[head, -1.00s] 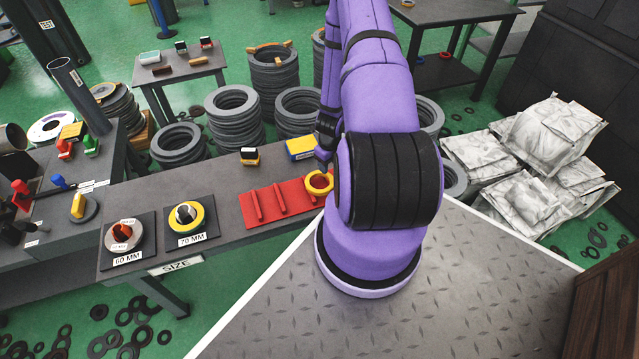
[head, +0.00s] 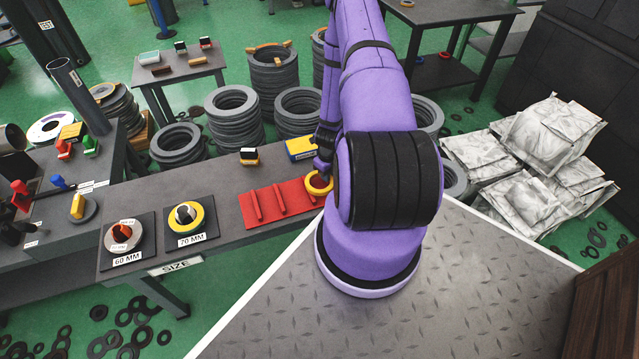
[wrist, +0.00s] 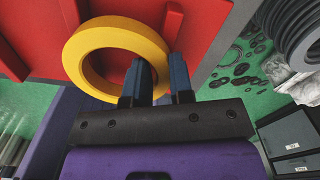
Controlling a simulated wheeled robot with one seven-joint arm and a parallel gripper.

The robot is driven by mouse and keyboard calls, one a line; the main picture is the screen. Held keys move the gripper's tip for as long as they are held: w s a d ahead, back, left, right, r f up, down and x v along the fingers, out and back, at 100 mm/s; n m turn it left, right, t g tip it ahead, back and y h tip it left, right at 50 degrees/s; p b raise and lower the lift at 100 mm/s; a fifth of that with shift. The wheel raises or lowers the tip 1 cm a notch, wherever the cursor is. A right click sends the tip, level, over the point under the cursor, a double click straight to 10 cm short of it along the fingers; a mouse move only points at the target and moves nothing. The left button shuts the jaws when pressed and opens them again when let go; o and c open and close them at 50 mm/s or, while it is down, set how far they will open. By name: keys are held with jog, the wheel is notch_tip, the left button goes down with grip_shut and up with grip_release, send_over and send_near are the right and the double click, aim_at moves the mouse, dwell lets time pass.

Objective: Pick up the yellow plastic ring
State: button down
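The yellow plastic ring (head: 314,190) lies at the right end of the red ribbed tray (head: 262,192) in the head view, partly hidden by my arm. In the wrist view the ring (wrist: 88,37) appears large at upper left, in front of the tray's red surface. My gripper (wrist: 160,72) has its two dark blue fingers apart. The left finger overlaps the ring's opening and the right finger is just outside its right rim, so they straddle the rim. I cannot tell whether either finger touches it. In the head view my gripper (head: 323,165) is mostly hidden.
On the table, two size stands (head: 127,238) (head: 192,218) hold ringed posts left of the tray. A yellow-and-blue box (head: 300,148) and a small black-and-yellow block (head: 249,156) stand behind it. White bags (head: 545,150) are piled at right.

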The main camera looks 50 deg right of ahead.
jog(key=shift+r, duration=0.1)
jog(key=shift+r, duration=0.85)
jog(key=shift+s+a+r, duration=0.1)
jog(key=shift+s+r, duration=0.1)
jog(key=shift+r, duration=0.7)
jog(key=s+a+r, duration=0.1)
jog(key=s+a, duration=0.9)
jog(key=s, duration=0.2)
jog(key=shift+r, duration=0.15)
